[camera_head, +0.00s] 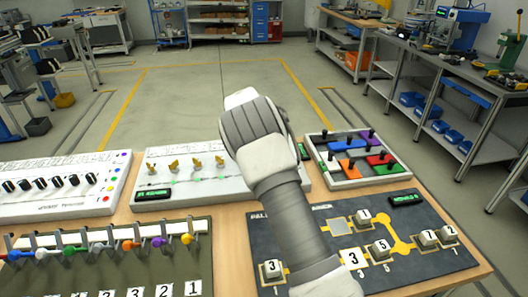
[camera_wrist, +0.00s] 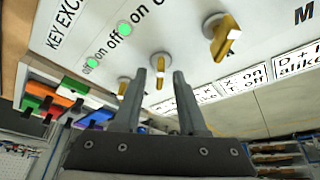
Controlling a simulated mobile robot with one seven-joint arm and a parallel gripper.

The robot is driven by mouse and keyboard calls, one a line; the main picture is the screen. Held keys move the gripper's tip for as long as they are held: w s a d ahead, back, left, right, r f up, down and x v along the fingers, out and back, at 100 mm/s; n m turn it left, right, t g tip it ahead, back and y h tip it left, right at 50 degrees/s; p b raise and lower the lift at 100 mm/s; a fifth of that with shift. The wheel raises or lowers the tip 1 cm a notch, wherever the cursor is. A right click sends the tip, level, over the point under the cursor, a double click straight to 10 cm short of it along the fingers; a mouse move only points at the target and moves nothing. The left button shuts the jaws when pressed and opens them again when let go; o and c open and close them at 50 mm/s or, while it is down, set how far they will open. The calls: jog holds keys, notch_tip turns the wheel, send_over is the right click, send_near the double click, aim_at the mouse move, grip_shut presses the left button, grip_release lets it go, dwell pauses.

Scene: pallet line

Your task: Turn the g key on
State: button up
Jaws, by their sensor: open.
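The white key panel (camera_head: 160,205) stands at the back of the table with a row of brass keys, one of them here (camera_head: 173,166). In the wrist view the panel (camera_wrist: 185,18) shows "KEY EXC", "on"/"off" marks and green lights. A large key (camera_wrist: 222,40) is at upper right, and a smaller one (camera_wrist: 123,88) at left. A middle key (camera_wrist: 161,62) shows around my fingertips, partly hidden. My gripper (camera_wrist: 168,73) is open, its fingers pointing at the panel; I cannot tell whether they touch the key. No letter g is readable, so I cannot tell which key it is.
A tray of coloured blocks (camera_head: 360,172) stands right of the panel. A dark board with numbered blocks (camera_head: 425,258) is at front right. A knob panel (camera_head: 95,205) is at left, and a rack of coloured hooks (camera_head: 30,280) at front left.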

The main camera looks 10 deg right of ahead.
jog(key=v, duration=1.7)
jog(key=shift+s+p, duration=0.2)
jog(key=shift+p, duration=0.1)
jog(key=shift+r, duration=0.15)
jog(key=s+d+r+n+y, duration=0.1)
jog(key=s+d+r, duration=0.1)
jog(key=s+r, duration=0.35)
jog(key=s+d+r+n+t+y, duration=0.1)
jog(key=s+d+r+n, duration=0.1)
jog(key=s, duration=0.6)
jog(key=s+d+r+n+y, duration=0.1)
jog(key=s+d+r, duration=0.1)
jog(key=s+r, duration=0.35)
jog(key=s+f+n, duration=0.2)
jog(key=s+f, duration=0.1)
jog(key=s, duration=0.8)
jog(key=s+f+n+t, duration=0.1)
jog(key=s+f+n, duration=0.2)
jog(key=s, duration=0.8)
jog(key=shift+s+a+t, duration=0.3)
jog(key=shift+a, duration=0.15)
